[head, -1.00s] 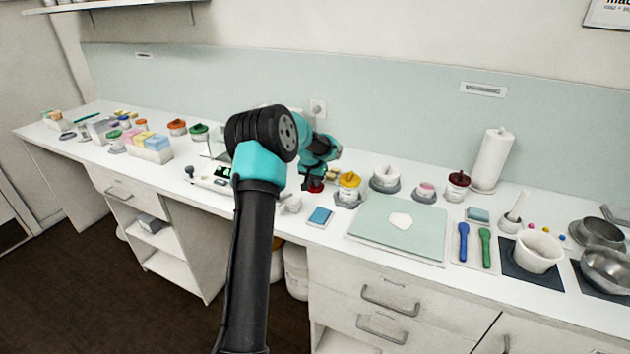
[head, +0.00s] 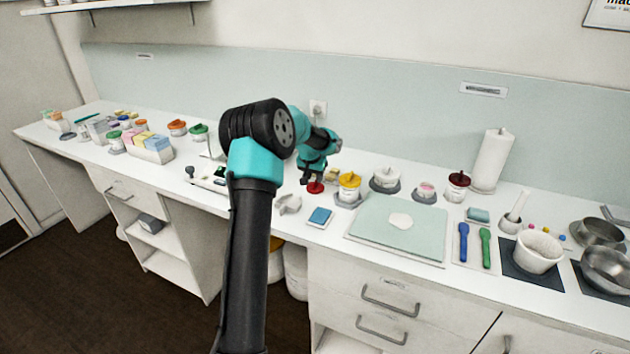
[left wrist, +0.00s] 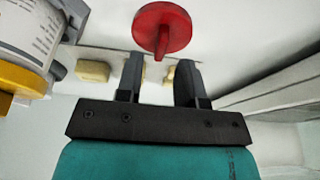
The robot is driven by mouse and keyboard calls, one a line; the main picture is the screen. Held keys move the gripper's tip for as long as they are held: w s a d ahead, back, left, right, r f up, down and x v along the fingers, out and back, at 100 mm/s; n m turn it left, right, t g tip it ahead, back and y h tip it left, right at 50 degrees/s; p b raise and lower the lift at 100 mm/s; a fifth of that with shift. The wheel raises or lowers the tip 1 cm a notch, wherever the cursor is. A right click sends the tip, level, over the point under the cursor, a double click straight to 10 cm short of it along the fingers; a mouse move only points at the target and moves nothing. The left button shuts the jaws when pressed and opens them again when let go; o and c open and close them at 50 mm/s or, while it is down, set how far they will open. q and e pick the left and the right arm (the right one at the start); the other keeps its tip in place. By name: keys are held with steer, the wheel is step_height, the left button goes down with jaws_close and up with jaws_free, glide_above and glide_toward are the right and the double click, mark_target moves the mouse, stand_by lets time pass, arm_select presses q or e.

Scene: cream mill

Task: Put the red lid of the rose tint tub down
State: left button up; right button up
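The red lid (head: 315,188) lies on the white counter, left of the yellow-lidded tub (head: 349,187). In the left wrist view the round red lid (left wrist: 150,27) shows with its handle pointing towards my gripper. My left gripper (head: 310,180) is just above the lid. In the left wrist view its two fingers (left wrist: 160,60) are spread apart, with the handle beyond or near the tips and no finger seen pressing on it. An open tub with pink contents (head: 426,188), likely the rose tint tub, stands to the right. My right gripper is not in view.
The yellow-lidded tub also shows close by in the left wrist view (left wrist: 30,40). Beige blocks (left wrist: 93,71) lie near the lid. A white tub (head: 386,178) stands behind the mat.

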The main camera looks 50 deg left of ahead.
arm_select(q)
steer(key=v, duration=0.9)
steer(key=shift+r, duration=0.15)
